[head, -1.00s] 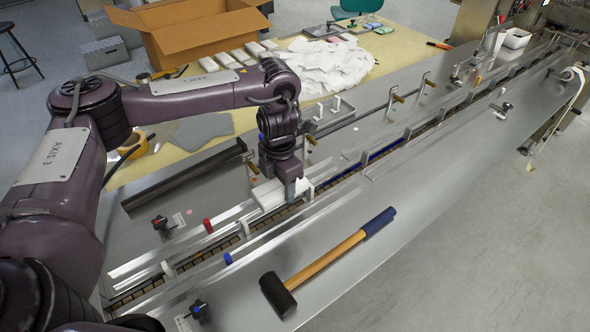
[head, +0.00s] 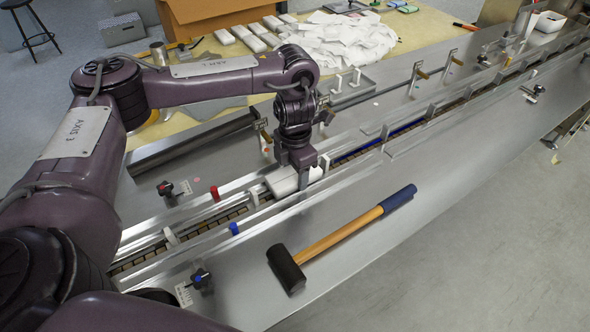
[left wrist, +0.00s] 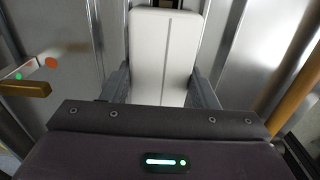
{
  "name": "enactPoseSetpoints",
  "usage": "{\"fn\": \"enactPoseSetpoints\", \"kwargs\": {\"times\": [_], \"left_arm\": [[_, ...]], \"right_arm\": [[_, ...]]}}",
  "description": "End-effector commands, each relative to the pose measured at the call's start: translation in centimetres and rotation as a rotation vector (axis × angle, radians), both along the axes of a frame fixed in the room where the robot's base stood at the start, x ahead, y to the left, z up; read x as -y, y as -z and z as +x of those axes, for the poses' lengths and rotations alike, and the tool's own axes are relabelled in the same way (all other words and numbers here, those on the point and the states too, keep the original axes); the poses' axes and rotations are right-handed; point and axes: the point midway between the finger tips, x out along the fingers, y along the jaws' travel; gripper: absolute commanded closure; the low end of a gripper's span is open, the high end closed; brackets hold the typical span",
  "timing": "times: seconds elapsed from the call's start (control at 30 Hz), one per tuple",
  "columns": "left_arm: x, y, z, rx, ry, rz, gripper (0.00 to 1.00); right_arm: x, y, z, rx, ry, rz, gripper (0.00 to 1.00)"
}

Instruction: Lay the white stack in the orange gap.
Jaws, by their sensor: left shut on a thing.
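The white stack (head: 283,181) is a white block with a grey line down its top, seen in the left wrist view (left wrist: 164,50). My left gripper (head: 296,176) is shut on it, one finger on each side. It sits over the conveyor channel, between the metal rails; I cannot tell whether it touches the channel floor. A white upright lug (head: 323,164) stands just beyond it and another (head: 253,191) on its near side. The chain (head: 222,216) shows brown cells, with a blue stretch (head: 378,149) farther along. No clearly orange gap shows; the stack and gripper hide part of the channel.
A mallet (head: 337,233) lies on the steel deck in front of the channel. A red knob (head: 214,192) and a blue knob (head: 234,228) stand by the rails. Behind are an open carton (head: 205,15) and a heap of white wrappers (head: 340,42).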

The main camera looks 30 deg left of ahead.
Motion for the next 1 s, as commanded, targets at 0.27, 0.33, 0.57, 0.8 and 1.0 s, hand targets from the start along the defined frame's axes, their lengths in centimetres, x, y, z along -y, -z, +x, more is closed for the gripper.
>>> {"fn": "enactPoseSetpoints", "kwargs": {"times": [0.27,0.33,0.57,0.8,1.0], "left_arm": [[0.04,0.26,0.01,0.000,0.001,0.000,0.68],[0.04,0.28,-0.01,0.000,0.001,0.000,0.68],[0.04,0.37,-0.06,-0.002,0.002,0.000,0.68],[0.14,0.47,-0.16,-0.005,0.004,-0.001,0.21],[0.14,0.51,-0.19,-0.006,0.004,-0.001,0.21]], "right_arm": [[-0.42,0.01,0.04,0.001,0.001,0.005,0.82],[-0.55,0.00,0.07,0.001,0.000,0.006,0.82],[-0.62,0.02,0.14,0.002,0.000,0.008,0.82],[-0.60,0.03,0.22,0.003,-0.001,0.008,0.82],[-0.56,0.03,0.29,0.005,-0.001,0.007,0.82]]}}
